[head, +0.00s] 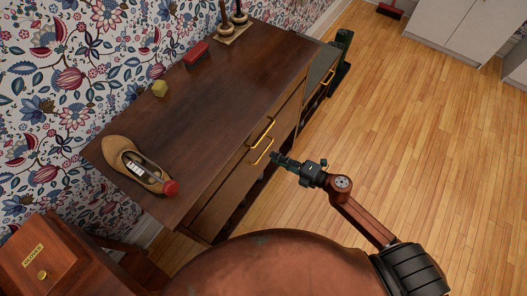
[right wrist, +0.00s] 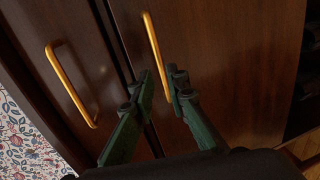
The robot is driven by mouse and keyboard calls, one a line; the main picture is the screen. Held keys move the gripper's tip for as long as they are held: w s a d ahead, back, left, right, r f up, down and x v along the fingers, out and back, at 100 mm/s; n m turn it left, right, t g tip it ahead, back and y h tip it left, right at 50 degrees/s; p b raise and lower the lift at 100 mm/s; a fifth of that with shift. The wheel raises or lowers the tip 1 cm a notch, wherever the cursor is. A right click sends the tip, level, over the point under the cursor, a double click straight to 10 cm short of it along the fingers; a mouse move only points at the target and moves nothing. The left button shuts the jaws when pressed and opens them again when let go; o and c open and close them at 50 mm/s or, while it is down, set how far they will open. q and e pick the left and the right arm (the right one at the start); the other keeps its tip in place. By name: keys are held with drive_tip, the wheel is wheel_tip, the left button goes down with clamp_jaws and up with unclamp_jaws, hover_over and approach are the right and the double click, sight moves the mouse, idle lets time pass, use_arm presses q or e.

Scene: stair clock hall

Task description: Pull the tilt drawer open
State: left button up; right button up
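A dark wood cabinet (head: 195,120) stands against the papered wall, with two gold bar handles on its front. The upper handle (head: 261,132) and the lower handle (head: 262,151) lie close together, each on its own front panel. Which panel is the tilt drawer is not marked. My right gripper (head: 276,158) is at the front, by the lower handle. In the right wrist view its green fingers (right wrist: 160,82) stand apart, with the lower end of one gold handle (right wrist: 154,50) between or just beyond their tips. The other handle (right wrist: 70,85) is to the left. My left gripper is out of view.
On the cabinet top are a tan shoe (head: 120,152) with a red round thing (head: 171,187), a yellow block (head: 160,88), a red brush-like object (head: 196,52) and a ring stand (head: 237,22). A wooden box (head: 40,255) is at lower left.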

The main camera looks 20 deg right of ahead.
sight(264, 152)
drive_tip(key=b+x, duration=0.1)
drive_tip(key=x, duration=0.5)
drive_tip(key=shift+w, duration=0.25)
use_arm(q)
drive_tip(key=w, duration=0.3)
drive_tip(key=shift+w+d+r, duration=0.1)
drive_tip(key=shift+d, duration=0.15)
use_arm(e)
drive_tip(key=shift+c, duration=0.5)
clamp_jaws()
drive_tip(key=shift+f, duration=0.15)
